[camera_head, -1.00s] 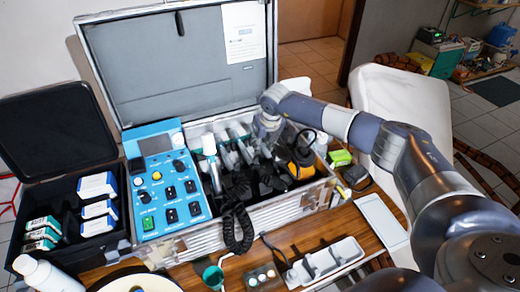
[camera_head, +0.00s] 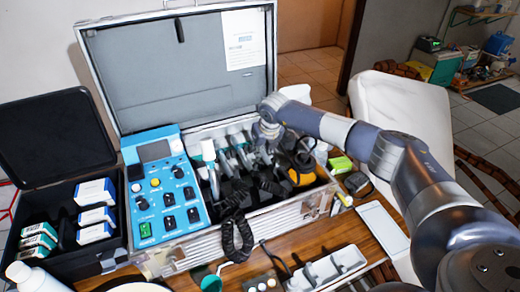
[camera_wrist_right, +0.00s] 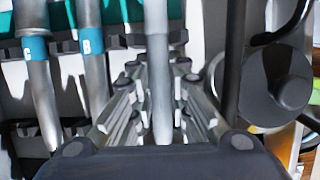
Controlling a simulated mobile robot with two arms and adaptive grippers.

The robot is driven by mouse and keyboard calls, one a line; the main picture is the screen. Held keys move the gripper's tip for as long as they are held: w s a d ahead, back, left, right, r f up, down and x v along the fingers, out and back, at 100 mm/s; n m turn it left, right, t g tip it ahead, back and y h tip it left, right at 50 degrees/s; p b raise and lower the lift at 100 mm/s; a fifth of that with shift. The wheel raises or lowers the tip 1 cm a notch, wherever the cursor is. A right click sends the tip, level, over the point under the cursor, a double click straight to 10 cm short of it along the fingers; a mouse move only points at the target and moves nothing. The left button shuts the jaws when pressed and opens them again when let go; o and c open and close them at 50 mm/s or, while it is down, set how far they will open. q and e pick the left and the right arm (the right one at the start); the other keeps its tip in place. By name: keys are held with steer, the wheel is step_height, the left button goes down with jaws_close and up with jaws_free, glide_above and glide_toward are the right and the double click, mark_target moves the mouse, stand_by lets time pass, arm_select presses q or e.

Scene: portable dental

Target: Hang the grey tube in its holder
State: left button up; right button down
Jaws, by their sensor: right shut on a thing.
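In the right wrist view, the grey tube (camera_wrist_right: 158,75) runs lengthwise between the fingers of my right gripper (camera_wrist_right: 158,105), which is shut on it. The tube's upper end leaves the picture at the top. Behind it is a row of dark clips, the holder (camera_wrist_right: 115,42), on a pale wall. I cannot tell whether the tube is seated in a clip. In the head view, my right gripper (camera_head: 262,153) is over the handpiece row inside the open case (camera_head: 300,212); my wrist partly hides the tube there. My left gripper is not in view.
Two tubes with blue bands, marked C (camera_wrist_right: 38,75) and B (camera_wrist_right: 93,60), hang left of the grey one. A round dark part (camera_wrist_right: 275,85) is close on the right. Black coiled cords (camera_head: 237,235) hang over the case's front. A blue control panel (camera_head: 165,195) is left.

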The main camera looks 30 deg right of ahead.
steer(key=shift+r+p, duration=0.75)
steer(key=shift+r, duration=0.15)
steer(key=shift+r+p, duration=1.5)
steer(key=shift+r, duration=1.2)
